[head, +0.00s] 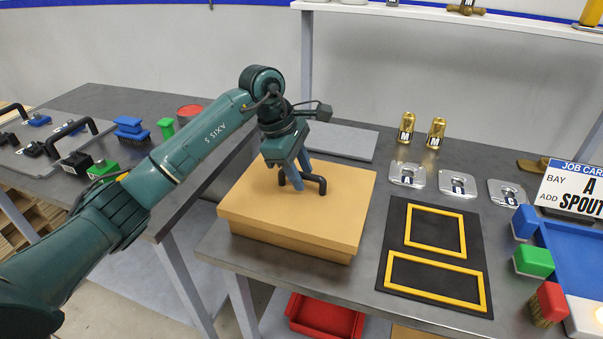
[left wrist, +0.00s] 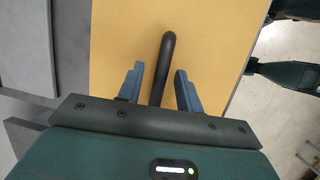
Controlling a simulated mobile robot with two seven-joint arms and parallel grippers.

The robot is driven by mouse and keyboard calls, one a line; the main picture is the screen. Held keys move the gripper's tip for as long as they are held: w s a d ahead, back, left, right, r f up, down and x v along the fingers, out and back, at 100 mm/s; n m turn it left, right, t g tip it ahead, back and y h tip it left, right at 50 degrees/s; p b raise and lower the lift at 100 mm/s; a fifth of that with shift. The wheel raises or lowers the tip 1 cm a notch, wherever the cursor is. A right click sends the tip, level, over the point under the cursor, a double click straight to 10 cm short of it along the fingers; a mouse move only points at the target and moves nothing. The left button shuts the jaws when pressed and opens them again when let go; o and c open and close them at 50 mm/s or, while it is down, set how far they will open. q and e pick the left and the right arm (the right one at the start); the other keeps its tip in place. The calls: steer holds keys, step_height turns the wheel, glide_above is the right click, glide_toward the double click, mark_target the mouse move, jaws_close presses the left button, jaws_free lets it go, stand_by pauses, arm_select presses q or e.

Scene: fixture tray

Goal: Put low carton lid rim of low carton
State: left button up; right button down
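The low carton (head: 290,250) is tan and stands on the grey table in the middle of the head view; only a low strip of its wall shows. Its wide tan lid (head: 255,215) lies over it, looking level, with its edge overhanging the wall. A dark bar handle (head: 320,181) stands on the lid. My left gripper (head: 296,181) is down over the handle. In the left wrist view its two blue fingers (left wrist: 159,85) stand open on either side of the black handle (left wrist: 167,58), with a gap on both sides. My right gripper does not show.
A black mat with yellow frames (head: 440,225) lies right of the carton. A blue tray (head: 575,255) and brushes are at far right. A grey panel (head: 340,140) lies behind the carton.

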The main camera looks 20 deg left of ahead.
arm_select(q)
steer(key=v, duration=1.1)
steer(key=shift+b, duration=0.45)
